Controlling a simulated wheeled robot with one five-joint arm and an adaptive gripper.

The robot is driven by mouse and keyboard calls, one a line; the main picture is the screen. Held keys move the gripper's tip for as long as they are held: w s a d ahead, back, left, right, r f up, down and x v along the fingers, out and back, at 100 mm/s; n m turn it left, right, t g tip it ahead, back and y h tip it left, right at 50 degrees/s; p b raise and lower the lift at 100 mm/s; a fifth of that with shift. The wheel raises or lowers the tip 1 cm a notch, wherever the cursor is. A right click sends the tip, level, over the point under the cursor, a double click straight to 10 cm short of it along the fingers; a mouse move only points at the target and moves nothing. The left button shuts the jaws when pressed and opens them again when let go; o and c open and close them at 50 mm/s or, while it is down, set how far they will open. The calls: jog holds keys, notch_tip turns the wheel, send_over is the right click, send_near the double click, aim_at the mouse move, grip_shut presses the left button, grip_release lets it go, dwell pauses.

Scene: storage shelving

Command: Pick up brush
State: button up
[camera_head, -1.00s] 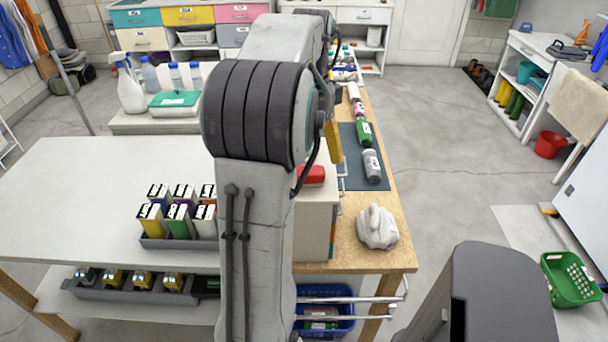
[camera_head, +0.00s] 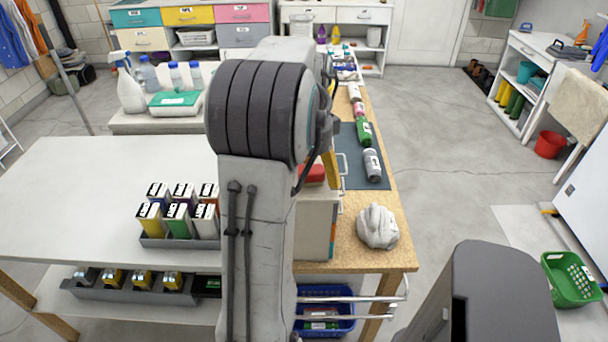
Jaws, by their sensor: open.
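I cannot pick out a brush with certainty. A red object (camera_head: 312,174) lies on top of a white box-like unit (camera_head: 313,228) on the wooden bench, partly hidden behind my arm; I cannot tell what it is. My arm rises in the middle of the picture and reaches away from the camera. My gripper is hidden behind it.
The wooden bench (camera_head: 388,258) holds a white crumpled cloth or glove (camera_head: 377,227), a grey bottle (camera_head: 372,165) and a green bottle (camera_head: 364,132). A white table (camera_head: 80,190) with several small cartons stands left. Open floor lies right of the bench.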

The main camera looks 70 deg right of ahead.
jog(key=c, duration=1.3)
jog(key=shift+r, duration=0.15)
jog(key=shift+r, duration=0.55)
notch_tip(320, 180, up, 3)
jog(key=shift+f, duration=0.1)
jog(key=shift+c, duration=0.2)
jog(key=w+d+r+p, duration=0.1)
jog(key=d+r, duration=0.1)
jog(key=d, duration=0.1)
jog(key=w+d+r+p, duration=0.1)
jog(key=w+d+r, duration=0.1)
jog(key=w+d+r+p, duration=0.1)
jog(key=d, duration=0.2)
jog(key=shift+w+d+r+p, duration=0.2)
jog(key=shift+d+r+p, duration=0.15)
jog(key=shift+r, duration=0.05)
jog(key=shift+w+d+r+p, duration=0.4)
jog(key=shift+d+r+p, duration=0.15)
jog(key=shift+d, duration=0.25)
